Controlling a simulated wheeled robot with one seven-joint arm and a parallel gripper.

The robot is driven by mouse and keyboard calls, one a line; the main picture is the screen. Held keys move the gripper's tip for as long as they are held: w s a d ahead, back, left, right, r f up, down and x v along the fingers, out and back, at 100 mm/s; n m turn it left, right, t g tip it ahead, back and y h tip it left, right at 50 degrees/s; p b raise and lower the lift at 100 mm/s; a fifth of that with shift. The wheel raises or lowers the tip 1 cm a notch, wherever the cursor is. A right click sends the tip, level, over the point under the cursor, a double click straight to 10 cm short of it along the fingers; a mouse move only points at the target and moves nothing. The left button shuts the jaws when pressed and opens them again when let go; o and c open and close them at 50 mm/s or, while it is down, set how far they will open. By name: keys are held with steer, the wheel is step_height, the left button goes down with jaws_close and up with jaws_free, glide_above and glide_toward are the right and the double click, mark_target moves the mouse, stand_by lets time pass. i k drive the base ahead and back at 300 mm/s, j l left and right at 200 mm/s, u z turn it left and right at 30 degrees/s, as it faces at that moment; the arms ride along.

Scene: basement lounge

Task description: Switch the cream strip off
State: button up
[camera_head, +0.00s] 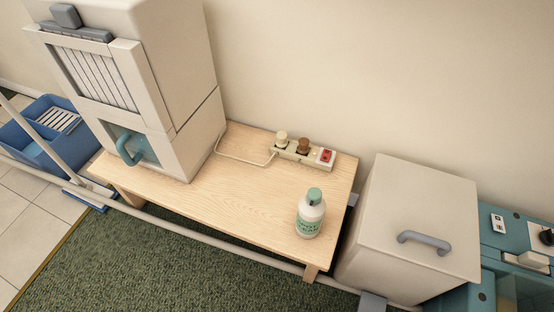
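The cream power strip (290,152) lies near the back edge of a light wooden table (245,185), close to the wall. A red rocker switch (326,155) sits at its right end; I cannot tell its position at this size. A cream plug (281,139) and a brown plug (303,146) stand in its sockets, left of the switch. A pale cord (240,161) runs from its left end toward the large machine. My gripper is not in view.
A white bottle with a green cap (310,215) stands at the table's front right. A large cream machine (165,75) fills the table's left. A cream box with a grey handle (415,215) stands right of the table. A pale rail (190,228) crosses in front.

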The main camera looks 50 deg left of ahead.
mark_target(327, 154)
steer(key=u, duration=1.75)
